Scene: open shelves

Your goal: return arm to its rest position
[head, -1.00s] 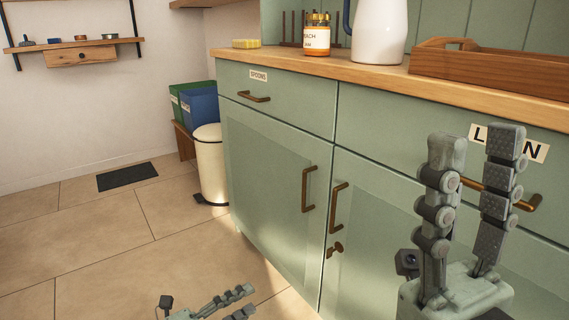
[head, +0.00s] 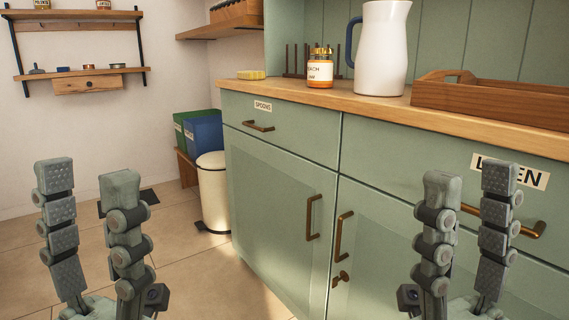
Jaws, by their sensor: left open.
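My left gripper (head: 87,185) stands upright at the lower left of the head view, its two fingers apart with nothing between them. It is in front of the floor and the wall, clear of the furniture. My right gripper (head: 471,182) stands upright at the lower right, in front of the green cabinet (head: 275,195). Its fingers are apart and empty. It overlaps the linen drawer's handle (head: 530,229) in the picture; I cannot tell how far it is from it.
The wooden counter (head: 385,108) holds a white jug (head: 381,50), a jam jar (head: 320,72), a yellow sponge (head: 251,75) and a wooden tray (head: 490,103). A cream bin (head: 213,190) stands left of the cabinet. A wall shelf (head: 80,73) is at the upper left.

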